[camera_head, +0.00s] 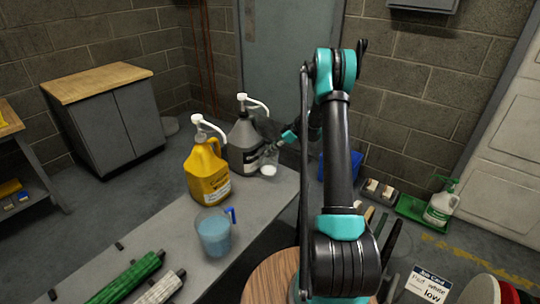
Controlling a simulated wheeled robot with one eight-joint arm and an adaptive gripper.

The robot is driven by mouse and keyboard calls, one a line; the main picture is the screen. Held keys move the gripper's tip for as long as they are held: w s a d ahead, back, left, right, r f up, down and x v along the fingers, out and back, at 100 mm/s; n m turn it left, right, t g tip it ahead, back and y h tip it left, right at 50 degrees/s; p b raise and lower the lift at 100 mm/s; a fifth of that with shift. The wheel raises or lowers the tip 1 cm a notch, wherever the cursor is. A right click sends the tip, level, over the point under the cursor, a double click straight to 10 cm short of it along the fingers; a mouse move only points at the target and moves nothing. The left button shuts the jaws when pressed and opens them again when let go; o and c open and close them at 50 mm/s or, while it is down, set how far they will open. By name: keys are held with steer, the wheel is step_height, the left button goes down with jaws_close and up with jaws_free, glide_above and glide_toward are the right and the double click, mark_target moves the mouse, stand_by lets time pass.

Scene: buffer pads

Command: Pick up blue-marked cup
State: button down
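A clear cup (213,236) with bluish contents or tint and a bright blue mark on its right side, by the handle, stands upright on the grey bench. It is in front of the yellow pump jug. My gripper (268,130) is at the far end of the bench, in front of the grey pump jug and well beyond the blue-marked cup. It does not touch that cup. A small clear cup with a white part (268,170) is just below my gripper. My fingers are dark and small, and I cannot tell whether they are open or shut.
The yellow jug (206,170) and grey jug (243,147) stand behind the blue-marked cup. Green (128,277) and pale (160,289) rolls lie at the bench's near left. A round wooden top (265,282) is at the front. Bare bench (262,204) lies right of the cup.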

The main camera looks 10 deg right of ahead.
step_height(320, 180, up, 17)
steer(key=shift+f, duration=0.15)
stand_by(0.4)
steer(key=c, duration=2.2)
jaws_free()
jaws_close()
